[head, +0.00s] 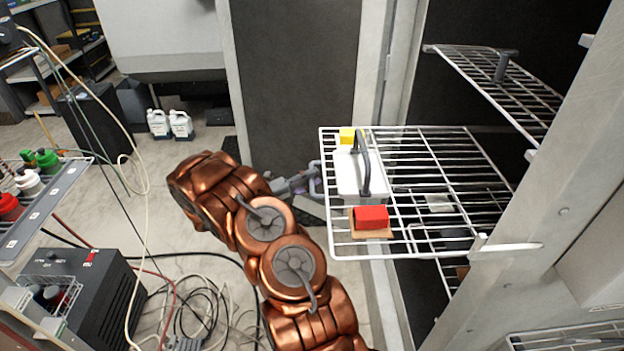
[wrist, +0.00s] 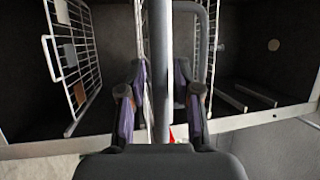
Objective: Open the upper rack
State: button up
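A higher wire rack (head: 500,85) shows at the top right of the head view, beside the dark cabinet interior. Below it, a wider wire rack (head: 430,165) extends to the left and carries items. My gripper (head: 316,180) is at the left edge of this wider rack; its fingertips are partly hard to make out there. In the wrist view, my gripper's two fingers (wrist: 160,85) stand apart on either side of a grey bar (wrist: 161,50) and a thin white edge. A small gap seems to remain. Wire racks show on both sides of the fingers. Contact is unclear.
A grey post (head: 545,180) stands at right. Cables (head: 205,310) and a dark machine (head: 85,295) occupy the floor at left.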

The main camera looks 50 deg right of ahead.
jog(key=shift+o, duration=0.3)
jog(key=shift+s, duration=0.1)
jog(key=v, duration=1.2)
dwell(0.3)
